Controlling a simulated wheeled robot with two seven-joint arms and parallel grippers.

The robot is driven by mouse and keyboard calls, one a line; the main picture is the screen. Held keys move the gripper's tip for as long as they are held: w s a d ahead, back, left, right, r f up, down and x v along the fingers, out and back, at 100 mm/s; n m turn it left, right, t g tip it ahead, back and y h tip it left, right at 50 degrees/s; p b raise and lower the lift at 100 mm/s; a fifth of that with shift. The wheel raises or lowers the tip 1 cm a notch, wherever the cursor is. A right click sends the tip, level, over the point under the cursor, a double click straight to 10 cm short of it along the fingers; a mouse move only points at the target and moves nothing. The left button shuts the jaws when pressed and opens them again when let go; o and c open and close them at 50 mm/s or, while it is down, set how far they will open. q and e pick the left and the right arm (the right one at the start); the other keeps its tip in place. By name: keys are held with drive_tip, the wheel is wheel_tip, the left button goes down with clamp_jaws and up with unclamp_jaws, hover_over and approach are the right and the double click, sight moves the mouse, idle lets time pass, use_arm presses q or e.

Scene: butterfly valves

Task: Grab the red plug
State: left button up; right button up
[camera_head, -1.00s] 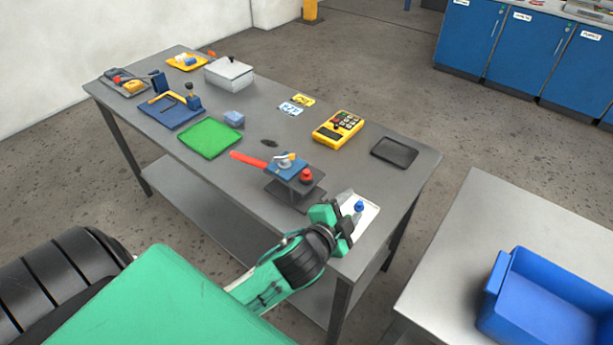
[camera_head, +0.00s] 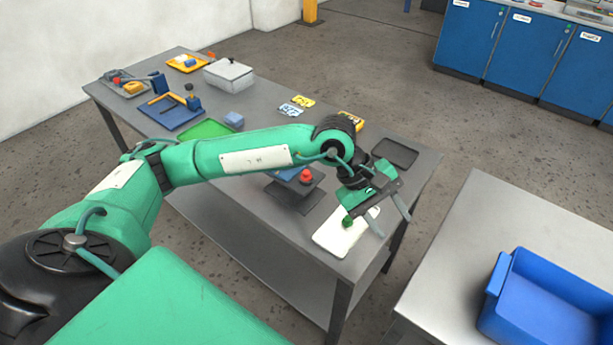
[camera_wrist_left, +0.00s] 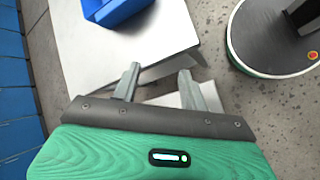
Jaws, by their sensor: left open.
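The red plug (camera_head: 306,175) sits on a small dark stand (camera_head: 293,195) with a blue top, in the middle of the near half of the grey table. My left forearm passes just behind and above it and hides part of the stand. My left gripper (camera_head: 391,220) is open and empty, to the right of the red plug and apart from it, over the table's right end. In the left wrist view its two grey fingers (camera_wrist_left: 160,72) are spread with nothing between them. The red plug does not show there. My right gripper is not in view.
A white board (camera_head: 337,236) lies under the left gripper. A second table (camera_head: 480,225) with a blue bin (camera_head: 540,305) stands to the right; the bin also shows in the wrist view (camera_wrist_left: 112,10). A black tray (camera_head: 396,153) lies behind my wrist.

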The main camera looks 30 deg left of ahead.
use_arm(q)
drive_tip(key=w+a+m+t+y, duration=0.15)
drive_tip(key=w+a+y, duration=0.35)
drive_tip(key=a, duration=0.6)
drive_tip(key=y, duration=0.6)
approach(306, 172)
drive_tip(key=f+p, duration=0.1)
drive_tip(key=f, duration=0.1)
drive_tip(key=f+p, duration=0.1)
drive_tip(key=shift+w+a+f+t+p, duration=0.25)
drive_tip(key=shift+w+a+t+p, duration=0.05)
drive_tip(key=shift+w+a+t, duration=0.1)
drive_tip(key=p+x, duration=0.2)
drive_tip(key=x, duration=0.2)
drive_tip(key=shift+s+a+f, duration=0.1)
drive_tip(key=shift+f, duration=0.35)
drive_tip(key=shift+c, duration=0.6)
drive_tip(key=c, duration=0.7)
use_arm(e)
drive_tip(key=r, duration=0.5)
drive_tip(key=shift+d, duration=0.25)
